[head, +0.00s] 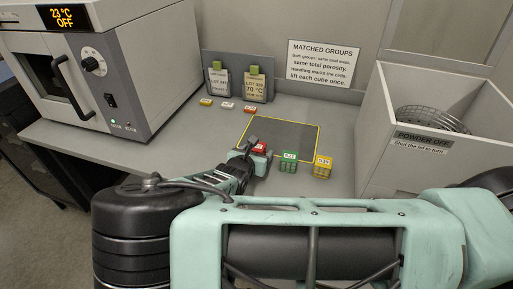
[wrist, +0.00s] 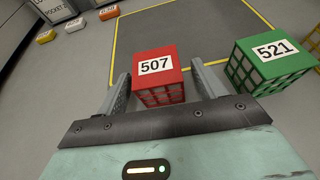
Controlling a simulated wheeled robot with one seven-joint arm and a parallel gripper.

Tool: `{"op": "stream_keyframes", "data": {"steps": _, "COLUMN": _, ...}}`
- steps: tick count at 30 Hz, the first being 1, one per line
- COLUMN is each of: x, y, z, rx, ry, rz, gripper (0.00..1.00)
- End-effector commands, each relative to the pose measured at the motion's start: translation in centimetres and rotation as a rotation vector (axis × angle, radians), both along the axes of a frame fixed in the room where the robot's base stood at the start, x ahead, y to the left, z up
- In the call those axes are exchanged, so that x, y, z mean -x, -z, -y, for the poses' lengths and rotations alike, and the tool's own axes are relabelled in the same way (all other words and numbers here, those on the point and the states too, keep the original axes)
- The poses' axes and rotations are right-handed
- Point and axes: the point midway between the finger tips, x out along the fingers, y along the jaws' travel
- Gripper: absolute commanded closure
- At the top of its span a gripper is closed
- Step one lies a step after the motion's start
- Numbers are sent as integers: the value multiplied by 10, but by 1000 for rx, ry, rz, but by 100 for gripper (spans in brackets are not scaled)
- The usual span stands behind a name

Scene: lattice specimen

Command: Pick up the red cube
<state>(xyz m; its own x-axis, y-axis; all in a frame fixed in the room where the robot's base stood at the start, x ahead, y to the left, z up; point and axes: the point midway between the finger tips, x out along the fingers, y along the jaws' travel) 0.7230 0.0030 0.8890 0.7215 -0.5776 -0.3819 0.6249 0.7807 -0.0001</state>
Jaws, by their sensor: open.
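The red cube (wrist: 158,75) has a lattice body and a white top label reading 507. It stands upright on the bench, just in front of the yellow-outlined grey square. My gripper (wrist: 160,90) is open, with one finger on each side of the red cube; I cannot tell whether either finger touches it. In the head view, the red cube (head: 259,147) is partly hidden by my gripper (head: 254,155).
A green cube (wrist: 272,60) labelled 521 stands close to the right finger, with a yellow cube (head: 322,167) beyond it. The outlined grey square (head: 290,138) is empty. An oven (head: 100,65) stands left, a grey bin (head: 420,125) right. Small tags (head: 228,106) lie behind.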

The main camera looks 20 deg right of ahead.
Motion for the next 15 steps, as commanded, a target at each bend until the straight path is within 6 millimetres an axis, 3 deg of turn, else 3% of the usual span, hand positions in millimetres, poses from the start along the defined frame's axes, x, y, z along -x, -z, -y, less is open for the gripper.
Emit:
{"op": "stream_keyframes", "data": {"steps": 10, "x": -8, "y": 5, "z": 7, "rx": -2, "ry": 0, "rz": -1, "gripper": 31}}
{"op": "stream_keyframes", "data": {"steps": 11, "x": -8, "y": 5, "z": 7, "rx": -2, "ry": 0, "rz": -1, "gripper": 34}}
{"op": "stream_keyframes", "data": {"steps": 15, "x": -8, "y": 5, "z": 7, "rx": -2, "ry": 0, "rz": -1, "gripper": 73}}
